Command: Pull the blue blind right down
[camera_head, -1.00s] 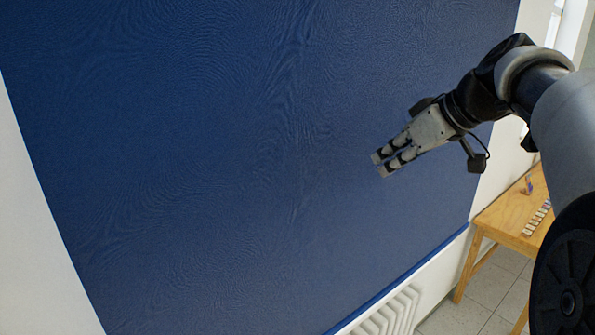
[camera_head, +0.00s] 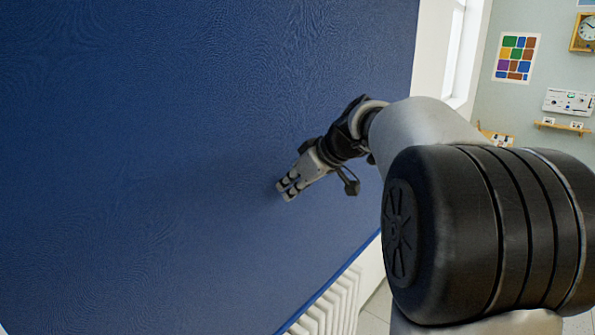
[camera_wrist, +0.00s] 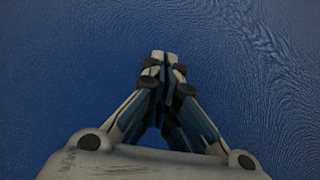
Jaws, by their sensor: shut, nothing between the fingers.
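The blue blind (camera_head: 180,110) hangs as a large flat sheet and fills most of the head view. Its lower edge (camera_head: 330,284) runs just above a white radiator. The blind also fills the background of the wrist view (camera_wrist: 60,60). My gripper (camera_head: 283,190) is in front of the blind's lower right part, pointing at it. In the wrist view its fingertips (camera_wrist: 165,58) are together with nothing between them. I cannot tell whether the tips touch the blind. No cord or handle shows in these views.
The white radiator (camera_head: 330,305) stands below the blind. A white window frame (camera_head: 455,50) is to the right of it. On the far wall are a colour chart (camera_head: 515,57), a clock (camera_head: 587,30) and a white panel (camera_head: 569,102). My arm covers the lower right.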

